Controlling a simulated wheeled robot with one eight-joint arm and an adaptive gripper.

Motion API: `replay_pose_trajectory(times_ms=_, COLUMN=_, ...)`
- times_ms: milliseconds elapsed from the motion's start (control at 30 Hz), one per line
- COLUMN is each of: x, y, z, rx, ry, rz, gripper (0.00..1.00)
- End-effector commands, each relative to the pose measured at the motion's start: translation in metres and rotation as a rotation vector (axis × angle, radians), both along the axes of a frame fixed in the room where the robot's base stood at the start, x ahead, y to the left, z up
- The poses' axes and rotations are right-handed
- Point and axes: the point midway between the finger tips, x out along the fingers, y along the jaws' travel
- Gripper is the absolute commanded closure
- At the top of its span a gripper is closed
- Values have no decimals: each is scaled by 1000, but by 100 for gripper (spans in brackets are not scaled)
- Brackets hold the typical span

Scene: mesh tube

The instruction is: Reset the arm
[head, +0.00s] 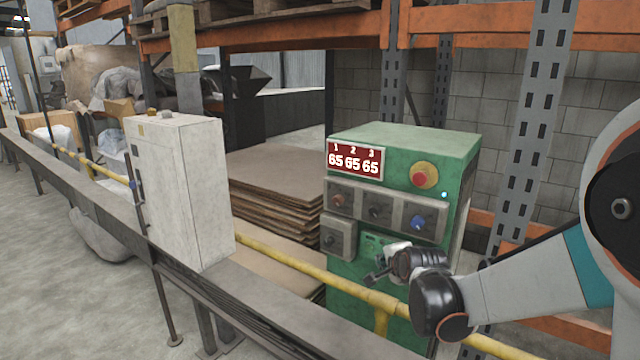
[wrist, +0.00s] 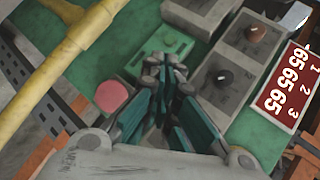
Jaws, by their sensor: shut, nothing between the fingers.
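My gripper (head: 376,276) is in front of the lower front of a green control box (head: 403,140). In the wrist view my gripper (wrist: 165,68) has its teal fingers drawn together at the tips, with nothing between them. The tips overlap a green switch module (wrist: 160,50) in that view; I cannot tell whether they touch it. My arm (head: 540,280) reaches in from the right. The box's red display (head: 355,160) reads 65 under each of 1, 2 and 3, and shows in the wrist view too (wrist: 288,82).
The box carries a red button (head: 424,175), grey knob modules including a blue knob (head: 418,222), and a pink-red round part (wrist: 111,97) low on its front. A yellow rail (head: 300,267) runs in front. A white cabinet (head: 180,190) stands left.

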Motion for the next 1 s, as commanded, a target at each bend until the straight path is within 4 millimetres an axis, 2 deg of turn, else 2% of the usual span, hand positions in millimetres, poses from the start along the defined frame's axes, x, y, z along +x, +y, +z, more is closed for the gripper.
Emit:
replay_pose_trajectory(times_ms=33, x=-16, y=-1, z=11, rx=-46, ry=13, rz=29, gripper=100)
replay_pose_trajectory(times_ms=200, x=-65, y=-3, z=37, rx=-219, ry=61, rz=143, gripper=100)
replay_pose_trajectory(times_ms=500, x=-162, y=-7, z=63, rx=-509, ry=141, rz=368, gripper=100)
replay_pose_trajectory(times_ms=733, x=-240, y=-11, z=66, rx=-717, ry=199, rz=558, gripper=100)
replay_pose_trajectory(times_ms=1000, x=-324, y=-15, z=51, rx=-926, ry=257, rz=787, gripper=100)
